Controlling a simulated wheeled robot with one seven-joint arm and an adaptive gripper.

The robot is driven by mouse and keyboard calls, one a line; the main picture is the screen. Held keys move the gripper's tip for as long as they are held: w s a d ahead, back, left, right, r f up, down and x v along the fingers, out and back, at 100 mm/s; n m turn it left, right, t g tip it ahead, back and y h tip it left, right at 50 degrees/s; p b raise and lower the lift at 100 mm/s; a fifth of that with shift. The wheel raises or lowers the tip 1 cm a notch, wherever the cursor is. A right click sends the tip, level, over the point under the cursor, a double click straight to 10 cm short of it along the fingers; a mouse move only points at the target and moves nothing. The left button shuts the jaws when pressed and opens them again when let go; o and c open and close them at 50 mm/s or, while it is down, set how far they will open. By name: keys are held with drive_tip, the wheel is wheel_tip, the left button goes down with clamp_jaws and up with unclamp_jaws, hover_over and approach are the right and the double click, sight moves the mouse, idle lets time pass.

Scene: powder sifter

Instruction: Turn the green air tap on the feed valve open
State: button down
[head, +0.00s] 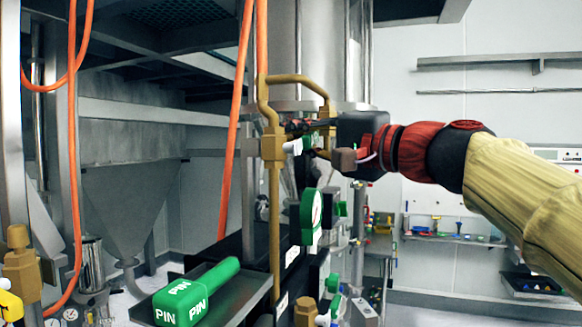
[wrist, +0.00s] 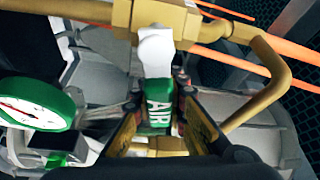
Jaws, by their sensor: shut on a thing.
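The green air tap (wrist: 158,105), with AIR in white letters and a white upper end, sits below the brass feed valve (wrist: 200,22) in the wrist view. My gripper (wrist: 160,112) is shut on its green handle, one finger on each side. In the head view, my gripper (head: 308,133) reaches in from the right to the brass valve (head: 272,147). There the tap (head: 297,145) shows only as a small white and green piece, mostly hidden by my gripper.
A round green-rimmed gauge (head: 311,216) hangs just below my gripper; it is at the left in the wrist view (wrist: 35,105). Brass pipe (head: 275,230) and orange hoses (head: 236,120) run close by. A green PIN handle (head: 195,292) lies on a dark tray (head: 245,285).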

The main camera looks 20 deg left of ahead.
drive_tip(key=shift+s+a+r+n+g+y+b, duration=0.1)
drive_tip(key=shift+s+r+n+g+y+b, duration=0.3)
drive_tip(key=shift+n+b, duration=1.25)
drive_tip(key=shift+s+r+n+g+y+b, duration=0.1)
drive_tip(key=shift+s+r+n+y+b, duration=0.45)
drive_tip(key=shift+n+b, duration=1.15)
drive_tip(key=shift+s+a+r+n+g+y+b, duration=0.2)
drive_tip(key=shift+r+n+y+b, duration=0.6)
drive_tip(key=shift+b, duration=1.3)
drive_tip(key=shift+s+d+n, duration=0.1)
drive_tip(key=shift+d+n, duration=0.05)
drive_tip(key=shift+n, duration=0.2)
drive_tip(key=c, duration=1.7)
unclamp_jaws()
drive_tip(key=shift+s+r, duration=0.1)
drive_tip(key=shift+r, duration=0.1)
drive_tip(key=shift+h, duration=0.25)
